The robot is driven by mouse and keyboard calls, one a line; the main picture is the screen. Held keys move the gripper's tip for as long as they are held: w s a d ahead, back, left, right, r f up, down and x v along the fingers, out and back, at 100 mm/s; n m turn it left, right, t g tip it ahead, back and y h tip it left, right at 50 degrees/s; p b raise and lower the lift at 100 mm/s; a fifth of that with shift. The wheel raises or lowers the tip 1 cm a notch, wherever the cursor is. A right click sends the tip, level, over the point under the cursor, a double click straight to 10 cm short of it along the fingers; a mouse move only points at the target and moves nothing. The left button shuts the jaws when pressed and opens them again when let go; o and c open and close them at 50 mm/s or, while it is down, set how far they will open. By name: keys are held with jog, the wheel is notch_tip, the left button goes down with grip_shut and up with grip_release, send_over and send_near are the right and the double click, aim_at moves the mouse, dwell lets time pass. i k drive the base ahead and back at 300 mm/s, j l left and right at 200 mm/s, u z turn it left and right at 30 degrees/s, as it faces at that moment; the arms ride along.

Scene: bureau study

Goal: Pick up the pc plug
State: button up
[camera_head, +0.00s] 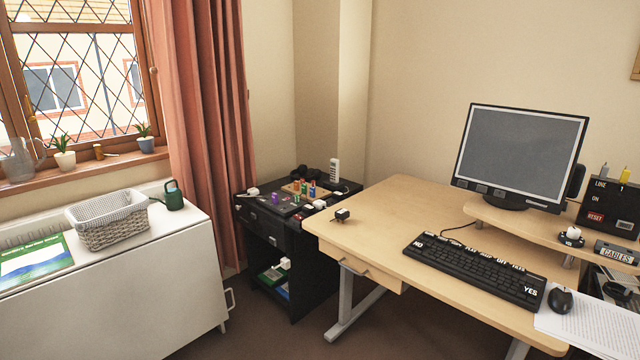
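A small black plug (342,215) sits on the near left part of the wooden desk (375,230), close to its left edge. Its prongs are too small to make out clearly. A small white plug-like piece (252,192) lies on the left of the dark side cabinet (262,222), and another white piece (319,204) is at its front right. No readable label tells which is the pc plug. My gripper is not in view.
On the desk are a keyboard (475,268), a mouse (560,299) and papers (590,322). A monitor (520,152) stands on a raised shelf. A white cabinet (150,295) with a basket (108,220) is at left. Floor (250,335) shows between the furniture.

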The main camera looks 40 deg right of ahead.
aim_at(342, 214)
jog(key=i+z, duration=0.35)
jog(key=i, duration=0.3)
jog(key=i+z, duration=0.35)
jog(key=i, duration=0.3)
jog(key=j, duration=0.05)
